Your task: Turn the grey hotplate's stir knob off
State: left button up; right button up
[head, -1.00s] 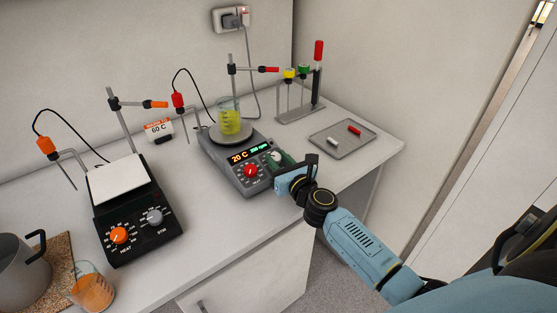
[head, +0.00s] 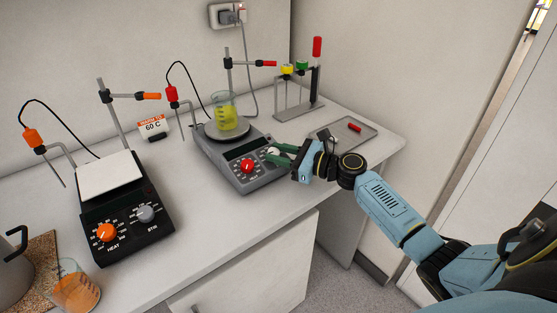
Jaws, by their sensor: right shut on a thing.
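The grey hotplate (head: 221,158) stands on the bench with a beaker of yellow liquid (head: 225,117) on its round plate. Its display (head: 241,150) is dark. The red heat knob (head: 247,167) is at the left of its front panel. The pale stir knob (head: 273,152) is at the right, partly hidden by my right gripper. My left gripper is not in view.
A black hotplate (head: 126,221) with an orange knob stands at the left, near a beaker of orange liquid (head: 76,288) and a pot (head: 12,270). A tray (head: 362,143) and a stand (head: 298,111) are behind my right gripper.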

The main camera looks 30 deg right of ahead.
jog(key=shift+f+n+g+y+b, duration=0.1)
jog(key=shift+n+g+y+b, duration=0.2)
jog(key=shift+n+g+y, duration=0.25)
jog(key=o, duration=1)
jog(key=shift+c, duration=0.2)
jog(key=v, duration=1.2)
jog(key=shift+d, duration=0.15)
jog(key=shift+s+d, duration=0.35)
jog(key=shift+s, duration=0.15)
